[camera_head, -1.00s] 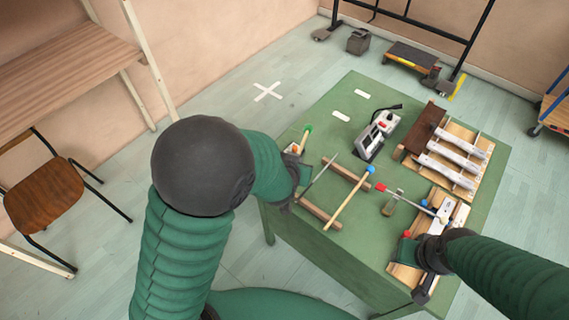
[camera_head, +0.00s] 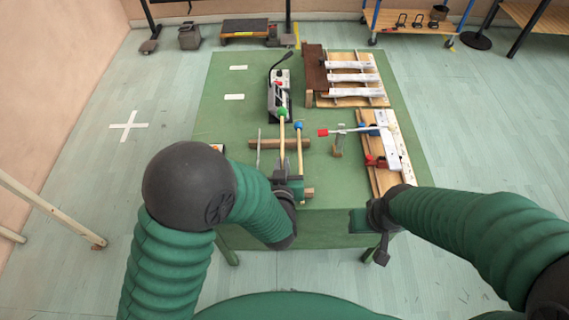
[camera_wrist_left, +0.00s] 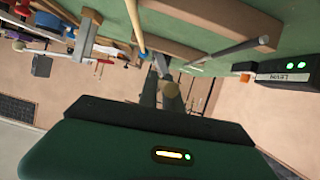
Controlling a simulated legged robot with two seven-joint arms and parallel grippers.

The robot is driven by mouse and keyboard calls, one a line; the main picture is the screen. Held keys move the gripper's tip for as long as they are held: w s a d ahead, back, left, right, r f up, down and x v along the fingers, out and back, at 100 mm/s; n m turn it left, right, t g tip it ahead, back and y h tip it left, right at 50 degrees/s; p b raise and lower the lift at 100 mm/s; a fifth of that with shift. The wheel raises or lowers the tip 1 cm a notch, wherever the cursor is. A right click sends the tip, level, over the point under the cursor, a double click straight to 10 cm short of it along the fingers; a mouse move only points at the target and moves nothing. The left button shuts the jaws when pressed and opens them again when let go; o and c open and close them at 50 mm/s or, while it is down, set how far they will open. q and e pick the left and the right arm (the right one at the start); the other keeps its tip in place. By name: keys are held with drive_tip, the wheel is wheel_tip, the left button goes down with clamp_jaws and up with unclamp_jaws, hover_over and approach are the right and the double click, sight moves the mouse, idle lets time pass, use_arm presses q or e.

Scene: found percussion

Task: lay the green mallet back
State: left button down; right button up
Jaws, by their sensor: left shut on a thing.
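The green mallet has a green head (camera_head: 282,112) and a pale shaft that runs toward me over the far wooden rest bar (camera_head: 265,143). My left gripper (camera_head: 281,178) is shut on its shaft near the near rest bar (camera_head: 308,192). In the left wrist view a tan round end (camera_wrist_left: 172,98) shows at the fingers (camera_wrist_left: 160,88). I cannot tell whether the shaft touches the bars. The blue mallet (camera_head: 298,127) lies just right of it, and a thin metal rod (camera_head: 258,153) lies to its left. My right gripper (camera_head: 362,221) is at the table's near edge, fingers unclear.
Wooden boards with metal bars (camera_head: 352,78) fill the table's right side. A grey device (camera_head: 274,97) stands beyond the green head.

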use_arm(q)
drive_tip(key=a+f+b, duration=0.2)
drive_tip(key=f, duration=0.1)
drive_tip(key=shift+a, duration=0.2)
drive_tip(key=f+b, duration=0.1)
drive_tip(key=d+f+b, duration=0.1)
drive_tip(key=f+b, duration=0.1)
drive_tip(key=shift+d, duration=0.3)
drive_tip(key=shift+d+f, duration=0.2)
drive_tip(key=shift+d, duration=0.05)
drive_tip(key=shift+a, duration=0.7)
drive_tip(key=shift+d+f, duration=0.2)
drive_tip(key=shift+d, duration=0.25)
drive_tip(key=c, duration=1.5)
unclamp_jaws()
drive_tip(key=shift+a+f, duration=0.1)
drive_tip(key=shift+a, duration=0.15)
drive_tip(key=shift+o, duration=0.2)
use_arm(e)
drive_tip(key=f, duration=0.2)
drive_tip(key=a+f, duration=0.1)
drive_tip(key=f, duration=0.2)
drive_tip(key=shift+a+f, duration=0.2)
